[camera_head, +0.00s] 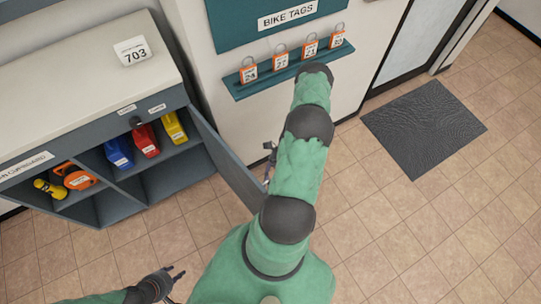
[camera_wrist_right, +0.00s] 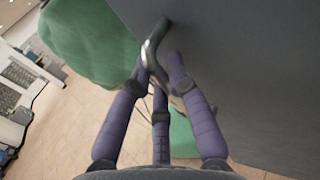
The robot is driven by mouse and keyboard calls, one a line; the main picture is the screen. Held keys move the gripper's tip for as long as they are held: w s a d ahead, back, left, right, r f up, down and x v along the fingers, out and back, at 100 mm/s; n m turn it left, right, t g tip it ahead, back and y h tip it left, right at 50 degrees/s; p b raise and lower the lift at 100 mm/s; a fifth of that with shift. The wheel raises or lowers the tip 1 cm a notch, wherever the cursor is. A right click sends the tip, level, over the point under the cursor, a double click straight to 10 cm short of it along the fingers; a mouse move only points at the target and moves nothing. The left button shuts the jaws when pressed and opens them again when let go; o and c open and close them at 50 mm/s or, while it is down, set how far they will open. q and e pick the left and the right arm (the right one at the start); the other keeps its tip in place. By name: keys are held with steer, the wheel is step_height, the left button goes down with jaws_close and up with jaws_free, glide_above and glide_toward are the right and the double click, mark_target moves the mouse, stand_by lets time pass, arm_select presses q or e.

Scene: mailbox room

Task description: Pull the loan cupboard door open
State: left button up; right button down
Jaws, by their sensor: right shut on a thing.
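The loan cupboard (camera_head: 88,215) stands at the left in the head view. Its grey door (camera_head: 228,158) is swung well open on the right side, showing the shelves. My right gripper (camera_head: 268,160) is at the outer face of the door, partly hidden by my arm. In the right wrist view its purple fingers (camera_wrist_right: 162,68) are shut on the curved metal door handle (camera_wrist_right: 153,40), with the grey door panel filling the right side. My left gripper (camera_head: 177,275) is empty, fingers apart, low in front of the cupboard.
Inside are blue (camera_head: 119,152), red (camera_head: 145,140) and yellow (camera_head: 174,127) items, and an orange tool (camera_head: 75,176). A 703 sign (camera_head: 132,51) stands on top. A bike tag shelf (camera_head: 245,89) is on the wall behind. Floor by the dark mat (camera_head: 424,128) is clear.

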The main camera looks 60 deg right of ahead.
steer(key=shift+d, duration=0.4)
steer(key=c, duration=1.4)
jaws_free()
steer(key=shift+c, duration=0.2)
steer(key=w+d, duration=0.1)
steer(key=d, duration=1.1)
steer(key=shift+w, duration=0.15)
steer(key=shift+a, duration=0.1)
